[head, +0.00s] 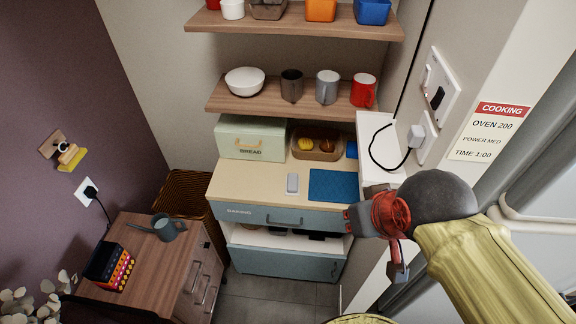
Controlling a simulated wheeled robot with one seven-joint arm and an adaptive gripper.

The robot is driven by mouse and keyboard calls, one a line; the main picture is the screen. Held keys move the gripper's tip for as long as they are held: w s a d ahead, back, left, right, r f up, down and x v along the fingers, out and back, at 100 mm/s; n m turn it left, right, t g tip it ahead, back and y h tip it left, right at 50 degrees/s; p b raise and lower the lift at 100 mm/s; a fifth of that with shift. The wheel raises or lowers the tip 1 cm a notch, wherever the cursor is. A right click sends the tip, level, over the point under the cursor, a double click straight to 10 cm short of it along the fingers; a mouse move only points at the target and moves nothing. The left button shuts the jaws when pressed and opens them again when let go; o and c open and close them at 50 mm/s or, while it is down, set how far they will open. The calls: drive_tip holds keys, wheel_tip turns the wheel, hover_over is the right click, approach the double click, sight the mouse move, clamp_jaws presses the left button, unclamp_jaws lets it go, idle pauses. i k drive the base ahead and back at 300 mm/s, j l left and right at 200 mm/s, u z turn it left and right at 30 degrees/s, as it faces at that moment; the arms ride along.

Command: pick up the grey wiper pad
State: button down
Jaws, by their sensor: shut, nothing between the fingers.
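A small light grey block (292,183) lies on the beige counter top (245,182), left of a blue mat (333,186). It looks like the grey wiper pad, though it is small in the picture. My gripper (350,220) is to the right of the block and apart from it, near the right end of the drawer unit in the picture. It looks shut and empty; its fingertips are small and dark here.
Behind the block stand a pale green bread box (250,139) and a basket (317,145) of food. A shelf (230,99) with a bowl and mugs hangs above. A white wall with sockets (437,90) rises on the right. A wooden cabinet (155,265) stands lower left.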

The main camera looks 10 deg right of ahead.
sight(293, 181)
drive_tip(key=z, duration=1.95)
drive_tip(key=u, duration=2.1)
drive_tip(key=i+j+z, duration=0.45)
drive_tip(key=j, duration=0.25)
drive_tip(key=j+z, duration=0.25)
drive_tip(key=j, duration=0.1)
